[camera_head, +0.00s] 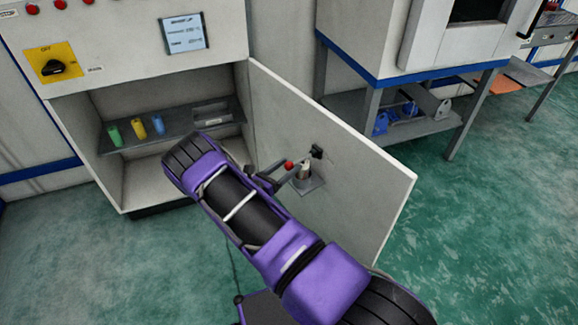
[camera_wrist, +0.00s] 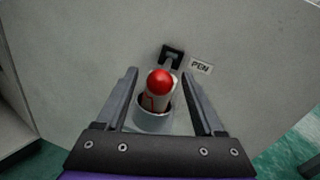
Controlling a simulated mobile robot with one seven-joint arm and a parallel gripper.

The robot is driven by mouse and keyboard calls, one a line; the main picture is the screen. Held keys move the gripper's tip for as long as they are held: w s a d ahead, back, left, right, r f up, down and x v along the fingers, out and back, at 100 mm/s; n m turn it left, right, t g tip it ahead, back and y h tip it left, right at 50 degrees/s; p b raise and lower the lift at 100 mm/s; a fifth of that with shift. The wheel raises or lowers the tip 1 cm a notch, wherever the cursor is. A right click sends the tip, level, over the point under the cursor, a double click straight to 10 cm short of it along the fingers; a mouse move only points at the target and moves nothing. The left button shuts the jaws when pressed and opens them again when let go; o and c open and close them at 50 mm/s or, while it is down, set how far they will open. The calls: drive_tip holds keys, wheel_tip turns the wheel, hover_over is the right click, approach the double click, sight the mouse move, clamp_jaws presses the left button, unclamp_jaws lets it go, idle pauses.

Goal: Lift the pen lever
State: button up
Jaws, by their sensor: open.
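A black square mount (camera_wrist: 172,54) is on the panel behind, beside a white label reading PEN (camera_wrist: 201,66). In the head view the red knob (camera_head: 289,164) shows on the open cabinet door. My gripper (camera_wrist: 160,74) is open, one finger on each side of the knob, with visible gaps. Whether the knob lies at fingertip depth is unclear. The lower part of the lever is partly hidden.
The open door (camera_head: 375,185) belongs to a grey cabinet (camera_head: 120,70) at left. Its shelf (camera_head: 175,128) holds green, yellow and blue cylinders. A machine on a table (camera_head: 410,70) stands at back right. Green floor (camera_head: 480,220) to the right is clear.

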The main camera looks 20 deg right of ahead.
drive_tip(key=shift+w+d, duration=0.2)
drive_tip(key=shift+d, duration=0.2)
drive_tip(key=shift+c, duration=0.2)
clamp_jaws()
idle(1.1)
